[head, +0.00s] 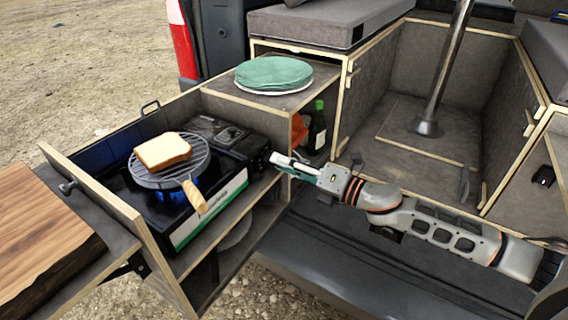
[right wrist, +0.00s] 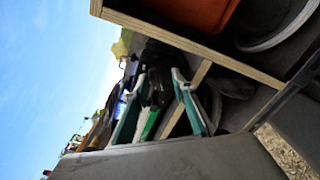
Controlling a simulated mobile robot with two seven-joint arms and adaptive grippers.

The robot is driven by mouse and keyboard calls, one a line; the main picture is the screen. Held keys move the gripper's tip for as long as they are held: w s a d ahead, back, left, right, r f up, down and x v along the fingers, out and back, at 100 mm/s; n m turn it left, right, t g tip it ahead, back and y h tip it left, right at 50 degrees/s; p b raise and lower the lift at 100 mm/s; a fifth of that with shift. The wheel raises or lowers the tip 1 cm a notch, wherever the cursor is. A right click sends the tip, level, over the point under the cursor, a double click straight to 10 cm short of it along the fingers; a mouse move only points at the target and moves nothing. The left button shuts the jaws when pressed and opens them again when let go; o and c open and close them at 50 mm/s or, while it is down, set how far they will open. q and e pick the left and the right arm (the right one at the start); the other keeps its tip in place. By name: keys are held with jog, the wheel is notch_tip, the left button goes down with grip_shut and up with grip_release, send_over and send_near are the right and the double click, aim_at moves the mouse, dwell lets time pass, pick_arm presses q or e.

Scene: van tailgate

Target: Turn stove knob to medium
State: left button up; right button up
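The camping stove (head: 212,210) sits in the pull-out drawer, with blue flame (head: 190,188) showing under its grill. Its black knob (head: 262,158) is on the end facing my right arm, partly hidden by the gripper. My right gripper (head: 279,162) reaches in from the right, with its tips at the knob. In the right wrist view, the two green-and-white fingers (right wrist: 160,82) stand apart, with the dark knob (right wrist: 159,92) between or just beyond their tips. I cannot tell whether they touch it. My left gripper is out of view.
A slice of bread (head: 162,151) lies on the wooden-handled grill (head: 170,178). Green plates (head: 273,74) stand on the shelf behind. A dark bottle (head: 317,128) stands in the compartment beside the gripper. A wooden board (head: 40,240) is at the left.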

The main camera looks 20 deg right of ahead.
jog(key=shift+w+a, duration=0.1)
grip_shut()
pick_arm(q)
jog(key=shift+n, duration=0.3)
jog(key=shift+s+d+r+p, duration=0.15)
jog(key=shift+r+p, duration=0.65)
jog(key=shift+p, duration=0.6)
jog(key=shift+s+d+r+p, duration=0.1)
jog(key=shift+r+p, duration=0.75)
jog(key=shift+p, duration=0.55)
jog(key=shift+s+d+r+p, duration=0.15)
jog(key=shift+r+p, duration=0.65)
jog(key=shift+p, duration=0.6)
pick_arm(e)
jog(key=shift+m, duration=5.6)
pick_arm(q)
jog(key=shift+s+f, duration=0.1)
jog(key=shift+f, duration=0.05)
pick_arm(e)
jog(key=shift+f, duration=0.1)
